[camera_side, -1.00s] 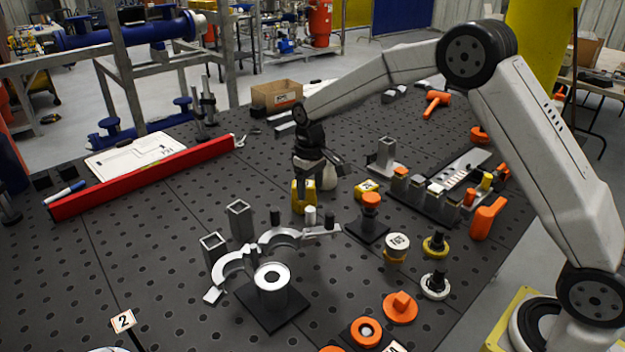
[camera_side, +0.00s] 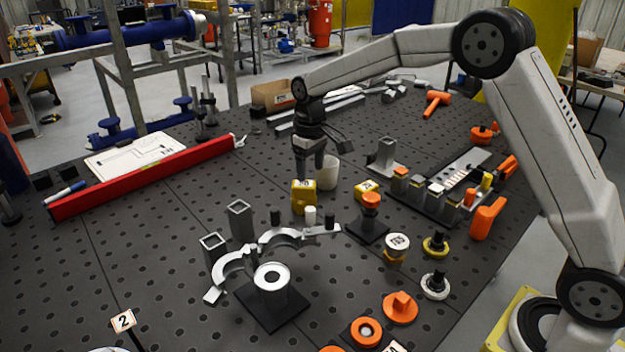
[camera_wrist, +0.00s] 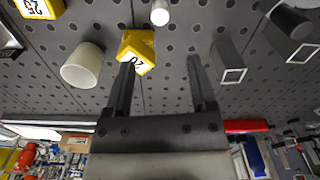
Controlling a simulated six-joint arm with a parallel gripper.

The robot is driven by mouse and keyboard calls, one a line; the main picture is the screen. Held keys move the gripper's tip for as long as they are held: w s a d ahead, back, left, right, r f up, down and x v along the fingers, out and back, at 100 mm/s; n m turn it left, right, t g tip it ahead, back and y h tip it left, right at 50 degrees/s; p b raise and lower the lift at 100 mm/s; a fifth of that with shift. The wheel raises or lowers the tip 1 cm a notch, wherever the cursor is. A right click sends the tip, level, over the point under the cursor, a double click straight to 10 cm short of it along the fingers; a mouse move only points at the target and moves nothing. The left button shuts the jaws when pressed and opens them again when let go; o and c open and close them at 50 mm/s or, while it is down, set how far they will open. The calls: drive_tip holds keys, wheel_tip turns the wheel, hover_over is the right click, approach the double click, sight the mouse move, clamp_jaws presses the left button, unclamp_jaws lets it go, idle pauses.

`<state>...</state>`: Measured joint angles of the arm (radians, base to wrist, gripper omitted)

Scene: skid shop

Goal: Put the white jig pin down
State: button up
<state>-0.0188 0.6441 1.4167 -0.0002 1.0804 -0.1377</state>
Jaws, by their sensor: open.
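The white jig pin (camera_side: 310,215) stands upright near the curved grey clamp arms (camera_side: 278,237), just in front of a yellow numbered block (camera_side: 303,197). In the wrist view the pin (camera_wrist: 160,13) is at the top edge, partly cut off, beyond my fingertips. My gripper (camera_side: 310,172) is open and empty, above and behind the yellow block in the side view.
A white cup (camera_side: 327,172) stands close behind the yellow block. A second yellow block (camera_side: 366,190) and a dark stand with an orange knob (camera_side: 371,200) are to the right. Square grey tubes (camera_side: 240,220) stand to the left.

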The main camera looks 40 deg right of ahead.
drive_tip(key=shift+s, duration=0.1)
drive_tip(key=s+f+m+t, duration=0.1)
drive_tip(key=s+f, duration=0.1)
drive_tip(key=s, duration=1)
drive_tip(key=s+d+f+t, duration=0.1)
drive_tip(key=s+f, duration=0.2)
drive_tip(key=s, duration=0.9)
drive_tip(key=shift+s+m+t, duration=0.3)
drive_tip(key=shift+m, duration=0.1)
drive_tip(key=shift+o, duration=0.5)
drive_tip(key=shift+r, duration=0.1)
